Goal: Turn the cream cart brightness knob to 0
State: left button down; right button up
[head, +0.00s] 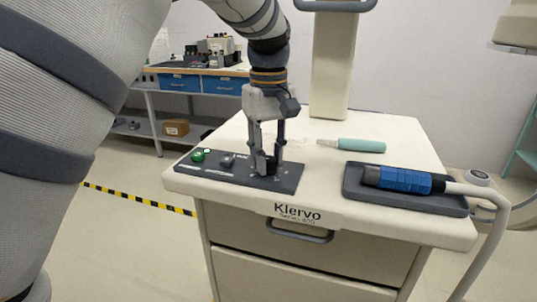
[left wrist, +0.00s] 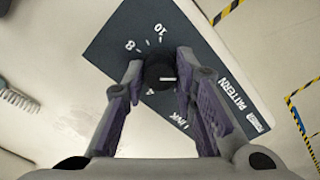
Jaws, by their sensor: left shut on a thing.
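The cream cart (head: 370,215) stands in front of me with "Klervo" on its front edge. A dark control panel (head: 285,182) lies at its left front. My left gripper (head: 265,168) points down at the panel's right part and is shut on a black knob. In the left wrist view the knob (left wrist: 158,70) sits between the fingers (left wrist: 158,85). Its white pointer line faces right in that view. Scale marks 8 and 10 show beyond it; the rest of the scale is hidden by the gripper. My right gripper is not in view.
A green button (head: 197,155) and a grey knob (head: 227,160) sit left on the panel. A teal-handled tool (head: 361,145) and a blue-gripped handpiece (head: 404,180) on a dark tray (head: 437,204) lie right. A cream column (head: 334,70) rises behind.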

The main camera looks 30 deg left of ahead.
aim_at(269, 158)
pick_arm(q)
jog(key=c, duration=1.3)
grip_release()
notch_tip(269, 158, up, 12)
